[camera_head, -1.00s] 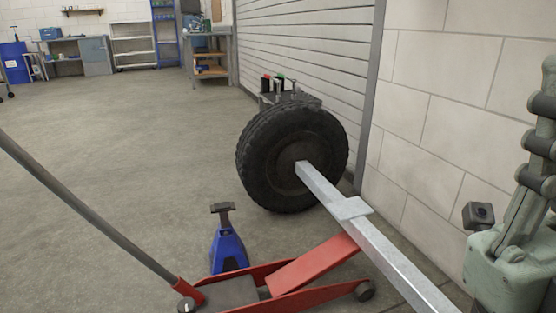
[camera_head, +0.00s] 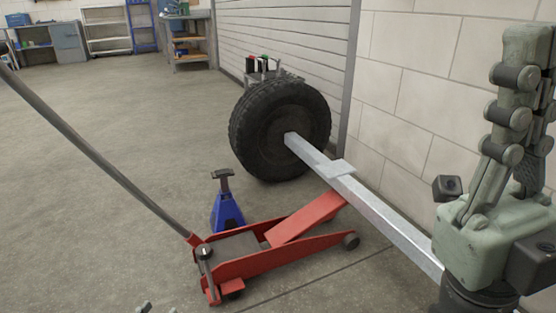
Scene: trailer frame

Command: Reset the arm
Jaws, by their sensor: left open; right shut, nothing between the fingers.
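My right gripper (camera_head: 528,45) is large at the right edge, grey-green, with its fingers pointing up. It is shut and empty, in front of the block wall. Only the tips of my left gripper (camera_head: 156,308) show at the bottom edge; it is open, and the rest is out of the picture. A red floor jack (camera_head: 262,264) stands on the floor between them, its long handle leaning up to the left. Its raised red arm (camera_head: 307,218) is under a grey metal beam (camera_head: 380,210). The beam runs from a black tyre (camera_head: 280,130) towards my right gripper and passes behind it.
A blue jack stand (camera_head: 227,208) stands just behind the floor jack. A small cart with bottles (camera_head: 262,68) is behind the tyre, by the roller shutter (camera_head: 300,35). Shelves and a workbench (camera_head: 187,42) line the back. The floor at left is clear.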

